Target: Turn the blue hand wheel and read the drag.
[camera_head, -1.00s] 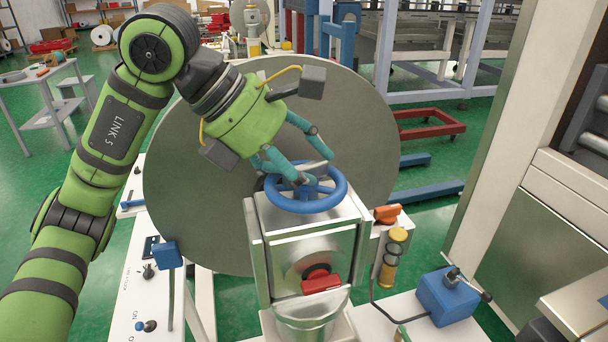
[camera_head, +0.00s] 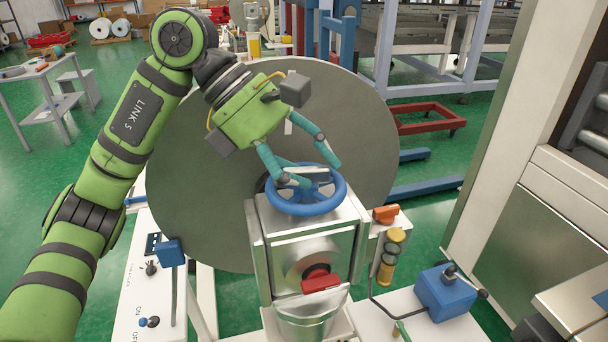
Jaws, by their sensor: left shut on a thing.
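The blue hand wheel (camera_head: 311,207) lies flat on top of a pale metal housing (camera_head: 302,250) in the middle of the view. My left gripper (camera_head: 307,174) reaches it from the upper left, with its teal fingers slanting down to the far side of the wheel. It is shut on the wheel, though the exact contact at the fingertips is hard to make out. The fingers hide part of the wheel's far rim and spokes. A red handle (camera_head: 321,283) is on the front of the housing. My right gripper is not in view.
A large grey disc (camera_head: 200,200) stands behind the housing. A white panel with knobs (camera_head: 140,290) is at the left. An orange knob (camera_head: 386,214), a yellow-capped cylinder (camera_head: 389,255) and a blue box (camera_head: 446,293) are at the right. A tall machine stands farther right.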

